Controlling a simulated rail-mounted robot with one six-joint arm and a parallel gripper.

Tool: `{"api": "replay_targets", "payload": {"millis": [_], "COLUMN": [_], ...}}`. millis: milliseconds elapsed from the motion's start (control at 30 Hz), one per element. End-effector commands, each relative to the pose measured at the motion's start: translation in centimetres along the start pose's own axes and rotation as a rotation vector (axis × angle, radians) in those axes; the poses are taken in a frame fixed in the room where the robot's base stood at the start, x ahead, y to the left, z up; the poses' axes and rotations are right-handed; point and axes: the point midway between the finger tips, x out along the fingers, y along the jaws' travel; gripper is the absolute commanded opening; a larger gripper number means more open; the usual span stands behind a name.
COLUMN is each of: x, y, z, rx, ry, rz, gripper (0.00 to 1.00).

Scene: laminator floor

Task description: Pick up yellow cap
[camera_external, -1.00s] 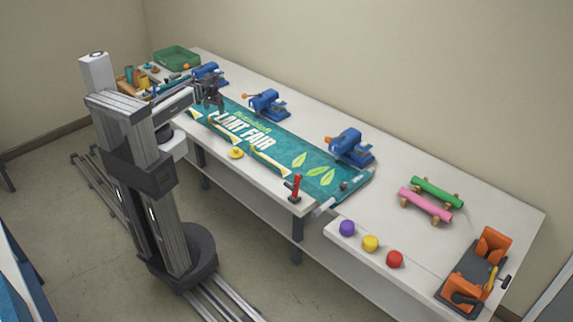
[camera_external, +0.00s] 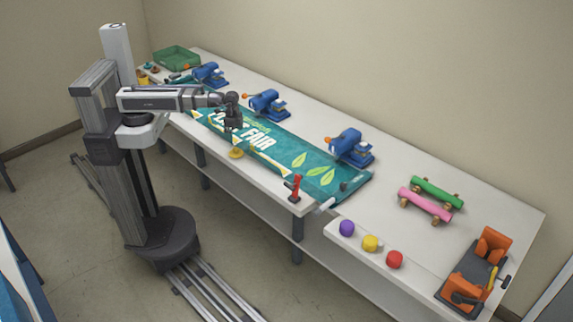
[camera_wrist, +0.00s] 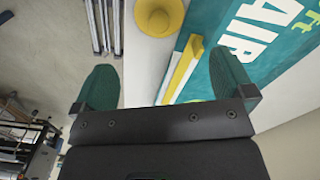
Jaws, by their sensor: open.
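A yellow round piece with a wide brim and raised centre (camera_external: 236,153) lies at the table's front edge beside the banner. It also shows at the top of the wrist view (camera_wrist: 160,16), ahead of my fingers. A second yellow piece, a small round cap (camera_external: 370,243), stands on the front ledge between a purple one (camera_external: 347,228) and a red one (camera_external: 394,259). My gripper (camera_external: 229,128) is above the banner, close to the brimmed piece and far from the ledge.
The teal banner (camera_external: 315,178) with yellow-and-white strips (camera_wrist: 182,68) covers the table's middle. Several blue clamp-like devices (camera_external: 268,104) line its back edge. A red upright tool (camera_external: 295,188) stands at the front. Green and pink rolls (camera_external: 432,192) and an orange device (camera_external: 468,290) are at right.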

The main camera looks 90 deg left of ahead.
Motion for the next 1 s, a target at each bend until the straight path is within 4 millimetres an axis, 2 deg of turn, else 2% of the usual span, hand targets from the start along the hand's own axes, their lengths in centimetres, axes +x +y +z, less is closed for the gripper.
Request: {"api": "replay_targets", "payload": {"millis": [133,300,567,800,1000], "x": [1.9,5.5,6.3,10.9,10.8], "y": [0.0,0.0,0.1,0.2,0.2], "z": [0.0,0.0,0.0,0.1,0.1], "rx": [-0.001,-0.002,-0.002,-0.002,-0.002], "ry": [0.000,0.000,0.000,0.000,0.000], "rz": [0.000,0.000,0.000,0.000,0.000], "gripper": [1.00,1.00,1.00,1.00,1.00]}}
